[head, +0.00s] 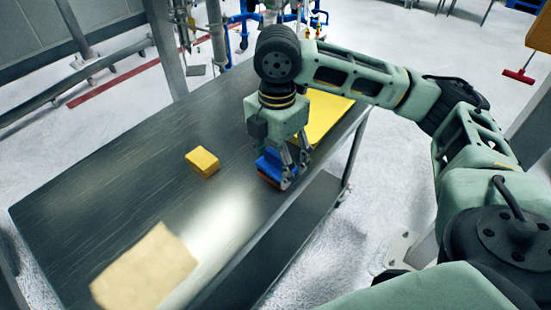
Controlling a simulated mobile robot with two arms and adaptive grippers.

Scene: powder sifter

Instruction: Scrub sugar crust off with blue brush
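The blue brush (269,167) is on the steel table near its right edge, with a reddish strip along its lower side. My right gripper (291,169) points down at the brush, its fingers overlapping the brush's right part. Whether the fingers are closed on the brush or only around it cannot be made out. A flat tan patch, which looks like the sugar crust (146,268), lies on the table at the lower left, well apart from the brush. My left gripper is not in view.
A small yellow block (202,162) sits mid-table, left of the brush. A yellow sheet (322,122) lies at the table's far right end, partly behind my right arm. The steel table (110,190) is bare between the block and the tan patch.

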